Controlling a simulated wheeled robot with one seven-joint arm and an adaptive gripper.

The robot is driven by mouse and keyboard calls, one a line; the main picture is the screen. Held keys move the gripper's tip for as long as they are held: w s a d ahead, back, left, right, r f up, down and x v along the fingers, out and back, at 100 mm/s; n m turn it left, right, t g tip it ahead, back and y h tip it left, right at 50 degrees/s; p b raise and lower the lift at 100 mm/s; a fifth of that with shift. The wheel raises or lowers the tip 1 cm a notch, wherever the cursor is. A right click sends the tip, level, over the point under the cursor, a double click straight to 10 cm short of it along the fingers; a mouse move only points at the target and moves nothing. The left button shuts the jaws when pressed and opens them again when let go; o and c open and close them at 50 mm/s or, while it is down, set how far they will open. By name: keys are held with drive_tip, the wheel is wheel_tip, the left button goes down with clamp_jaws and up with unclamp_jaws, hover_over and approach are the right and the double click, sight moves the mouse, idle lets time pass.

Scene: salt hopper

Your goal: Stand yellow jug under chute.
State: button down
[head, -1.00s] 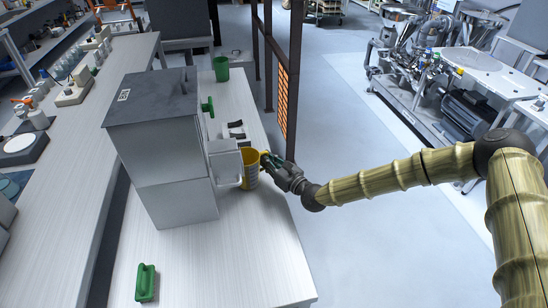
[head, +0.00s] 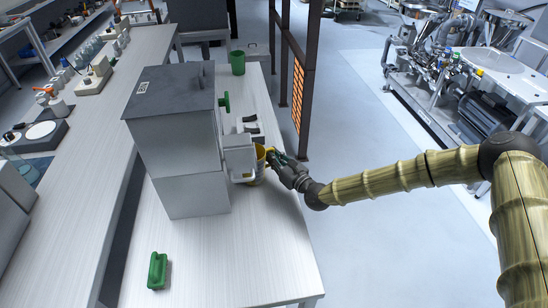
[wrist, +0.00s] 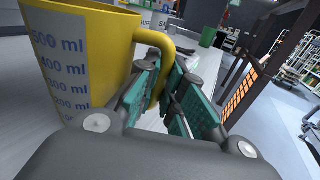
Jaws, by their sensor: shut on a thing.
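The yellow jug (head: 260,168) stands at the right side of the grey hopper (head: 175,140), close against the hopper's chute (head: 238,155), which hides part of it. I cannot tell whether its mouth is fully below the chute outlet or whether its base touches the bench. In the wrist view the jug (wrist: 98,50) looks roughly upright, with a millilitre scale on its side. My gripper (head: 272,157) reaches in from the right. In the wrist view my gripper's green pads (wrist: 172,90) are closed around the jug's handle (wrist: 160,42).
A green cup (head: 237,62) stands at the bench's far end. A green-handled block (head: 157,270) lies near the front. A green knob (head: 224,102) sticks out from the hopper. A dark post frame with an orange grille (head: 298,95) stands right of the bench.

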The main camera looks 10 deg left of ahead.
drive_tip(key=shift+f, duration=0.55)
drive_tip(key=c, duration=1.5)
unclamp_jaws()
drive_tip(key=shift+o, duration=0.2)
